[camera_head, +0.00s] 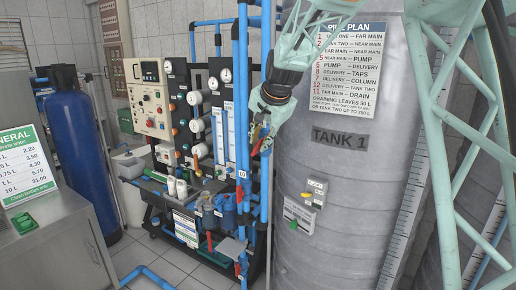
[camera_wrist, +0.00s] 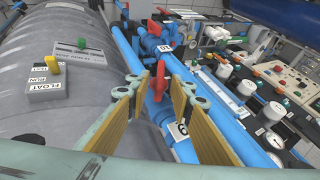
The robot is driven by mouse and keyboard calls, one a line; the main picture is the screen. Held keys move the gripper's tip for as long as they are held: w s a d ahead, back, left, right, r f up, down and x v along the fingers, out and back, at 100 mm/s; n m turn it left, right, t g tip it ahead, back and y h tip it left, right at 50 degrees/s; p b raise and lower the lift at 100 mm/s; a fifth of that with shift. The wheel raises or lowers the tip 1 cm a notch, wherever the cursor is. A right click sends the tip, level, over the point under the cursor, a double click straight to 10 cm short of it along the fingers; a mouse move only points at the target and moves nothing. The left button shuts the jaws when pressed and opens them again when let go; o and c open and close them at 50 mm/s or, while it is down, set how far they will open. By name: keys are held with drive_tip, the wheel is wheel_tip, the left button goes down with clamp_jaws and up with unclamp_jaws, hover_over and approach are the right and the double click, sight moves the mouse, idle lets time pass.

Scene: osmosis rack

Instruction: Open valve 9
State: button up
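A red valve handle (camera_wrist: 158,80) on a blue vertical pipe stands between my gripper's fingers in the wrist view. My gripper (camera_wrist: 152,105) is open, one finger on each side of the handle, with no clear contact visible. In the head view my gripper (camera_head: 262,135) is in front of the blue pipes, left of Tank 1, and hides part of this valve. Another red handle (camera_wrist: 161,22) is farther along, near a tag reading 10 (camera_wrist: 166,48).
Tank 1 (camera_head: 340,200) stands close to the right of my gripper, with a float switch box (camera_head: 314,192) on it. The rack panel (camera_head: 150,100) with gauges and flow tubes is to the left. A blue pipe (camera_head: 243,80) runs beside my gripper.

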sight(258, 150)
drive_tip(key=shift+x, duration=1.75)
drive_tip(key=shift+c, duration=0.4)
clamp_jaws()
